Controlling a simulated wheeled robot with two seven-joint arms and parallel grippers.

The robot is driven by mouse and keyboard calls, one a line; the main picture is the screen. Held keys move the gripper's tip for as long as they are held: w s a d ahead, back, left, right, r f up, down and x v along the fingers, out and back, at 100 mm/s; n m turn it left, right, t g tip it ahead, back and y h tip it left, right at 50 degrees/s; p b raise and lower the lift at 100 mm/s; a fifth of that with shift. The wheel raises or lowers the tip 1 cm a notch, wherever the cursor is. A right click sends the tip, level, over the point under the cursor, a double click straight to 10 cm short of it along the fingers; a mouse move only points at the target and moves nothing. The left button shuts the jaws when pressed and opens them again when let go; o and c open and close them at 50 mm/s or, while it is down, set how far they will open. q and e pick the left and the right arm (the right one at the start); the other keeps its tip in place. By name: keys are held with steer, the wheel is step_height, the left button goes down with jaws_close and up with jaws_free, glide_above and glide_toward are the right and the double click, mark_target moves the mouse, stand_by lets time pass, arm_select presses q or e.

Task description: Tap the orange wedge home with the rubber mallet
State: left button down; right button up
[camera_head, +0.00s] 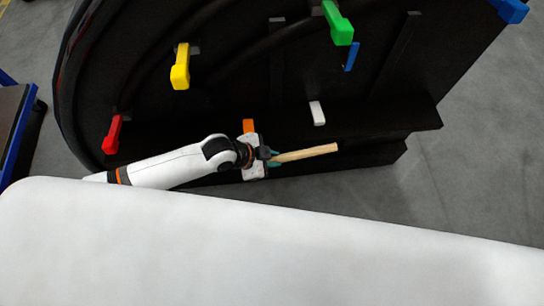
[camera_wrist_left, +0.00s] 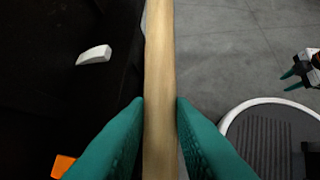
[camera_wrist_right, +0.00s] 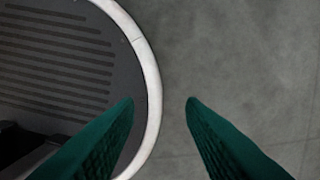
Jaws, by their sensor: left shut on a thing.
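My left gripper (camera_head: 274,158) is shut on the pale wooden handle (camera_head: 308,152) of the mallet, beside the dark structure. In the left wrist view the handle (camera_wrist_left: 159,60) runs up between both teal fingers. The mallet's head cannot be made out in any view. The orange wedge (camera_head: 249,126) sits at the structure's lower part, just behind my left gripper and partly hidden by it. Its corner shows at the lower left of the left wrist view (camera_wrist_left: 62,166). My right gripper (camera_wrist_right: 160,103) is open and empty over the floor and my base.
A small blue piece (camera_head: 351,56) is below the green one. Grey floor (camera_head: 480,150) is clear at the right.

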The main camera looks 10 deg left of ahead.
arm_select(q)
steer(key=w+f+b, duration=0.3)
steer(key=f+b, duration=0.1)
steer(key=f, duration=0.2)
steer(key=shift+a+b, duration=0.35)
steer(key=shift+a, duration=0.05)
steer(key=shift+r, duration=0.1)
stand_by(0.4)
steer(key=shift+w, duration=0.15)
